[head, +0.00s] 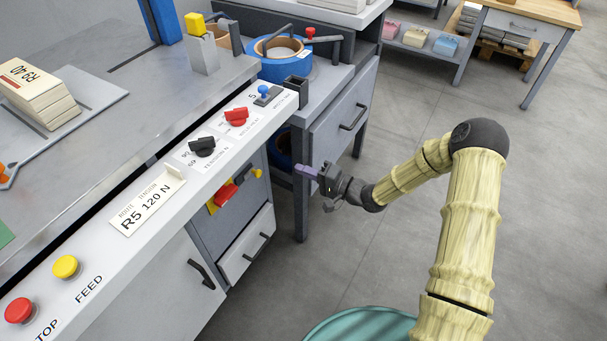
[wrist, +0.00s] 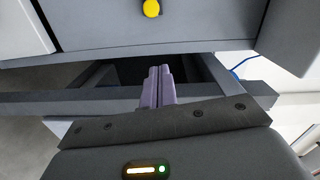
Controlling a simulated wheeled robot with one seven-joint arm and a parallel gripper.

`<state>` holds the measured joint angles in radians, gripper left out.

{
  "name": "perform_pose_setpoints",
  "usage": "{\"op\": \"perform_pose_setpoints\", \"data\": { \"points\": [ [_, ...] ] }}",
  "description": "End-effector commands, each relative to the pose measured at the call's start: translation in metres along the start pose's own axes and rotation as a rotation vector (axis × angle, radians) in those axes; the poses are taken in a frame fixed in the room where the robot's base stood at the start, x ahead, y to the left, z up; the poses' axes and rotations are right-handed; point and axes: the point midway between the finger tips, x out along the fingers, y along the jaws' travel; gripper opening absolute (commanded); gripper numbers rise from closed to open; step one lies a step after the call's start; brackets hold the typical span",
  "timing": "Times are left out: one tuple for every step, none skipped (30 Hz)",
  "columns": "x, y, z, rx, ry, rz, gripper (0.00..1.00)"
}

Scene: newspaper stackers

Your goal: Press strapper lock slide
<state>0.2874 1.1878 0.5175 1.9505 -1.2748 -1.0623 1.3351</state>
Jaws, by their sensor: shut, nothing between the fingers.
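A small slide or lever with a blue knob (head: 265,93) sits on a dark base near the far end of the white control panel (head: 220,137). Its label is too small to read, so I cannot tell for sure that it is the lock slide. My gripper (head: 303,171) is in the open space to the right of the panel and apart from it, pointing left towards the machine's side. Its purple fingers are shut with nothing between them, as the wrist view (wrist: 158,85) also shows. The blue knob cannot be made out in the wrist view.
The panel also carries a red knob (head: 237,116), a black knob (head: 202,147), a yellow button (head: 66,267) and a red button (head: 19,311). A strap roll (head: 283,60) sits behind the panel. A yellow round part (wrist: 151,8) shows ahead.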

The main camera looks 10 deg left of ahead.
Motion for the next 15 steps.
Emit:
{"op": "perform_pose_setpoints", "data": {
  "points": [
    [0.011, 0.003, 0.001, -0.003, -0.004, -0.001, 0.0],
    [0.016, 0.003, 0.002, -0.003, -0.005, -0.002, 0.0],
    [0.023, 0.002, 0.002, -0.003, -0.003, -0.002, 0.0],
    [0.028, 0.002, 0.002, -0.003, -0.004, -0.002, 0.0],
    [0.033, 0.003, 0.002, -0.003, -0.005, -0.001, 0.0],
    [0.04, 0.003, 0.002, -0.002, -0.004, -0.001, 0.0],
    [0.044, 0.003, 0.002, -0.002, -0.003, -0.001, 0.0],
    [0.049, 0.002, 0.002, -0.002, -0.004, -0.002, 0.0],
    [0.055, 0.002, 0.002, -0.002, -0.003, -0.002, 0.0],
    [0.06, 0.002, 0.001, -0.003, -0.003, -0.002, 0.0],
    [0.064, 0.002, 0.001, -0.003, -0.003, -0.001, 0.0],
    [0.07, 0.002, 0.001, -0.002, -0.003, -0.001, 0.0],
    [0.074, 0.002, 0.002, -0.002, -0.003, -0.001, 0.0],
    [0.076, 0.003, 0.005, 0.0, -0.004, -0.001, 0.0],
    [0.076, 0.003, 0.012, 0.003, -0.004, 0.0, 0.0]
  ]
}}
